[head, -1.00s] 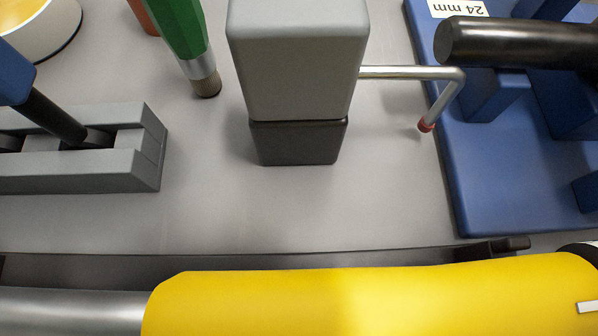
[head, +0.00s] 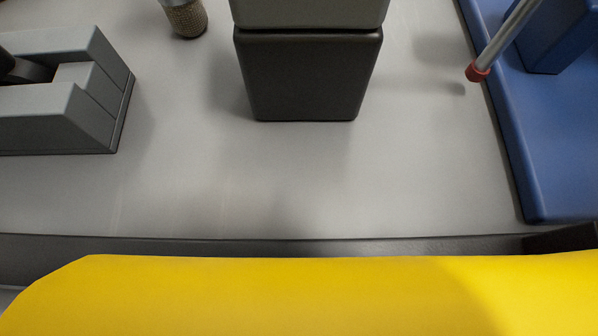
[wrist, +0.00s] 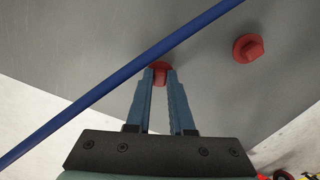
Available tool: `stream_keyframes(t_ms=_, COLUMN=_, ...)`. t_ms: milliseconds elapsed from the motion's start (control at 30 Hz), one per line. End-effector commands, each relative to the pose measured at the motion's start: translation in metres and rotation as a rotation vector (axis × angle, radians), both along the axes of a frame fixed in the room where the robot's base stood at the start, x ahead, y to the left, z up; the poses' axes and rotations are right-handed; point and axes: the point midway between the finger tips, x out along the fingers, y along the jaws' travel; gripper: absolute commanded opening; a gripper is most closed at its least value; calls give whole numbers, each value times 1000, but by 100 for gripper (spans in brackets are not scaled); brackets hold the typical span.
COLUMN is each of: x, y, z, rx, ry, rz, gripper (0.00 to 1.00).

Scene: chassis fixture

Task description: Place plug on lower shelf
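In the wrist view, my gripper (wrist: 160,75) has two blue fingers reaching away from the camera. A red plug (wrist: 159,68) sits between the fingertips, and the fingers appear closed on its narrow part. Whether this plug still touches the grey panel behind it cannot be told. A second red plug (wrist: 248,47), with a round flange and a raised grip, is on the grey panel (wrist: 205,65) to the right. The head view shows a grey surface (head: 200,190); whether it is the lower shelf is unclear. My gripper is not in the head view.
A blue bar or cable (wrist: 110,88) crosses the wrist view diagonally. In the head view, a dark block (head: 305,75), a grey slotted block (head: 60,125) and a blue holder (head: 545,150) stand on the surface. A yellow cylindrical thing (head: 300,295) fills the front. Bare surface lies between.

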Motion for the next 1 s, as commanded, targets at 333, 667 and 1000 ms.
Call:
stream_keyframes(t_ms=333, x=0, y=0, z=0, rx=0, ry=0, rz=0, gripper=48)
stream_keyframes(t_ms=667, x=0, y=0, z=33, rx=0, ry=-2, rz=0, gripper=48)
stream_keyframes(t_ms=1000, x=0, y=0, z=101, rx=0, ry=-1, rz=-1, gripper=48)
